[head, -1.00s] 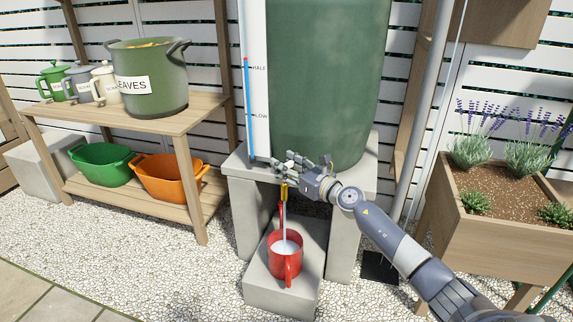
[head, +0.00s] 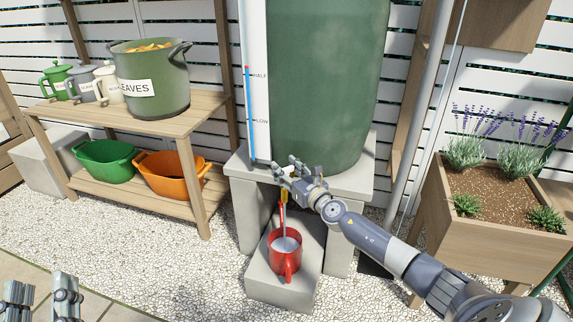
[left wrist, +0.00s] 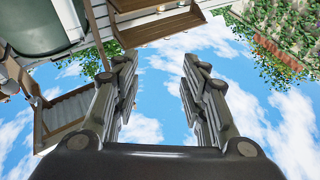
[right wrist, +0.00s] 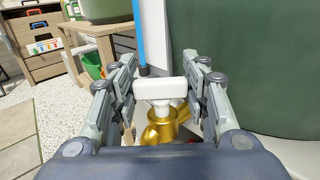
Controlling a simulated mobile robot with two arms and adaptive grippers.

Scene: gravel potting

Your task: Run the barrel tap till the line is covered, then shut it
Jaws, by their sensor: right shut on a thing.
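The green barrel (head: 325,90) stands on a stone stand. Its brass tap (head: 284,196) is at the front edge of the stand; the tap's white handle (right wrist: 160,88) shows in the right wrist view. My right gripper (head: 291,172) is shut on the handle, a finger on each side. A red mug (head: 286,262) stands upright under the tap with pale water (head: 287,245) inside. A thin pale stream seems to run from the tap into it. I cannot make out the line in the mug. My left gripper (head: 43,290) is open and empty at the lower left.
The mug stands on a low stone block (head: 262,285). A gauge (head: 248,105) beside the barrel is marked HALF and LOW. A wooden shelf (head: 190,118) with a LEAVES pot (head: 150,85) and tubs is at left. A planter (head: 490,240) is at right. Gravel in front is clear.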

